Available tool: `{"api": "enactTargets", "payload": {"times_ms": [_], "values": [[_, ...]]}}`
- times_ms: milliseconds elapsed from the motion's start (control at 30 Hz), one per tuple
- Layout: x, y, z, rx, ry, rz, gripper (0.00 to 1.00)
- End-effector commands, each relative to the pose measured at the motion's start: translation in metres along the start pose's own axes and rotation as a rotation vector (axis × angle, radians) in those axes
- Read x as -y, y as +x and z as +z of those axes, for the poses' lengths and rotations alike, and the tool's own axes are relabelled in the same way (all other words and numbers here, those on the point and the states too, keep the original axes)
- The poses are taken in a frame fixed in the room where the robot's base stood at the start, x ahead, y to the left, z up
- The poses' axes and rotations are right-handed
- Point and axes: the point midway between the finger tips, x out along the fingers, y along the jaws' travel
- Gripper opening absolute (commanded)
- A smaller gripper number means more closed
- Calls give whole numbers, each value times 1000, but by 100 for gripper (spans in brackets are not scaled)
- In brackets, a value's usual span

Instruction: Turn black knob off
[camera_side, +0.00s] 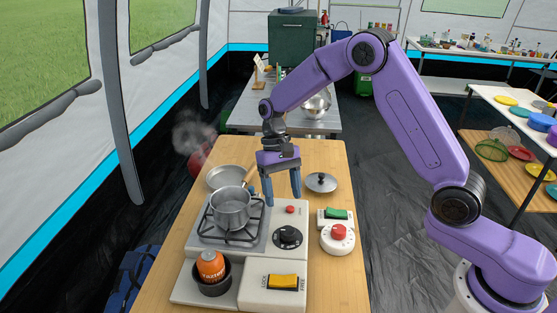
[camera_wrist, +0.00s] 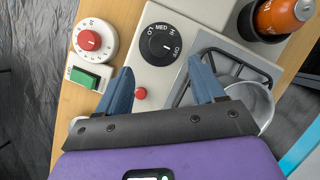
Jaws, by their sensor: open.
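The black knob (camera_side: 288,237) sits on the white stove's top panel, right of the burner. In the wrist view the knob (camera_wrist: 160,44) shows markings around it, including MED and HI. Which marking its pointer meets is hard to tell. My gripper (camera_side: 282,192) is above the stove, behind the knob and pointing down. Its blue fingers are apart with nothing between them. In the wrist view the gripper (camera_wrist: 162,92) has the knob ahead of and between its fingertips, apart from them.
A steaming pot (camera_side: 231,212) stands on the burner grate beside the knob. A small red button (camera_side: 290,209) lies behind the knob. A red-knobbed timer (camera_side: 338,237), green switch (camera_side: 336,213), lid (camera_side: 321,182), pan (camera_side: 228,177), orange canister (camera_side: 210,266) and yellow switch (camera_side: 283,281) surround it.

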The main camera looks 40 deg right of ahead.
Motion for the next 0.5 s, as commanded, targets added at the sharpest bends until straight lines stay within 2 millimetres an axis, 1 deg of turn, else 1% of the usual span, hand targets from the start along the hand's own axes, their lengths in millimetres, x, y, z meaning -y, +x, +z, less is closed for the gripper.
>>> {"api": "enactTargets", "payload": {"times_ms": [33, 200, 333, 500], "values": [[0, -12, -1, -6, -1, -3, 68], [0, -46, -1, -5, 0, -2, 68], [0, -65, -1, -3, 0, -2, 68], [0, -79, 0, -1, 1, -1, 68]]}}
